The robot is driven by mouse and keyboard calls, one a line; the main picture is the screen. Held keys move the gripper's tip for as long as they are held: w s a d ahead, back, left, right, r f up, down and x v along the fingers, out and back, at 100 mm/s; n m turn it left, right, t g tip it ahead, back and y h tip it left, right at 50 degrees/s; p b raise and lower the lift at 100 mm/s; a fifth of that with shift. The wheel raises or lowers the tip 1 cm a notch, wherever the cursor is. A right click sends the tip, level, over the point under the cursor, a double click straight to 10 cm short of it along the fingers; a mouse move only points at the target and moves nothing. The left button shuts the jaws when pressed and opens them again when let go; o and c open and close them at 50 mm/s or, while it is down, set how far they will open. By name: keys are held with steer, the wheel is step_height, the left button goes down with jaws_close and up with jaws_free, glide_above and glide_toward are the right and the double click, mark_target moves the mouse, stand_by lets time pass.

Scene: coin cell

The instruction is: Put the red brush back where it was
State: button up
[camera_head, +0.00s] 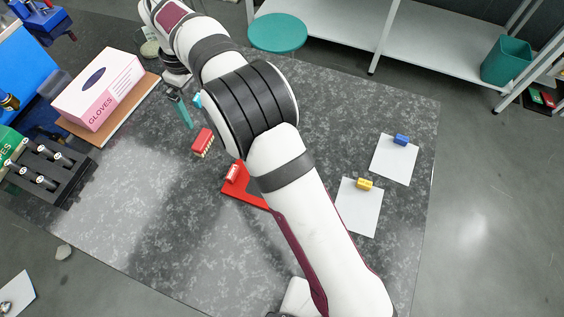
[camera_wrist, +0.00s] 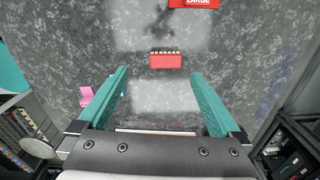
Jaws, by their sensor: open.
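The red brush (camera_head: 202,142) lies on the dark mottled table, with its pale bristles to one side. In the wrist view the brush (camera_wrist: 165,62) lies ahead of my fingertips, bristles toward the top of the picture. My gripper (camera_wrist: 159,76) is open, with its two teal fingers apart and nothing between them. In the head view a teal finger (camera_head: 184,112) shows up and left of the brush, apart from it. A red sheet (camera_head: 250,195) lies down and right of the brush, partly hidden by my arm. A small red and white item (camera_head: 233,172) is on it.
Two white sheets (camera_head: 362,222) (camera_head: 409,165) on the right hold a yellow block (camera_head: 364,184) and a blue block (camera_head: 400,139). A pink glove box (camera_head: 99,88) and a black rack (camera_head: 50,170) stand on the left.

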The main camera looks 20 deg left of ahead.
steer(key=s+d+r+m, duration=0.1)
steer(key=d+r+m, duration=0.5)
steer(key=d, duration=0.7)
steer(key=d+r+m, duration=0.5)
steer(key=d, duration=0.8)
steer(key=s+d+f+m+y, duration=0.1)
steer(key=s+d+f+m, duration=0.1)
steer(key=s+d+m, duration=0.3)
steer(key=s+d+f+m, duration=0.2)
steer(key=s+d+m, duration=0.4)
steer(key=s, duration=0.6)
steer(key=shift+d+y, duration=0.4)
steer(key=shift+d, duration=0.65)
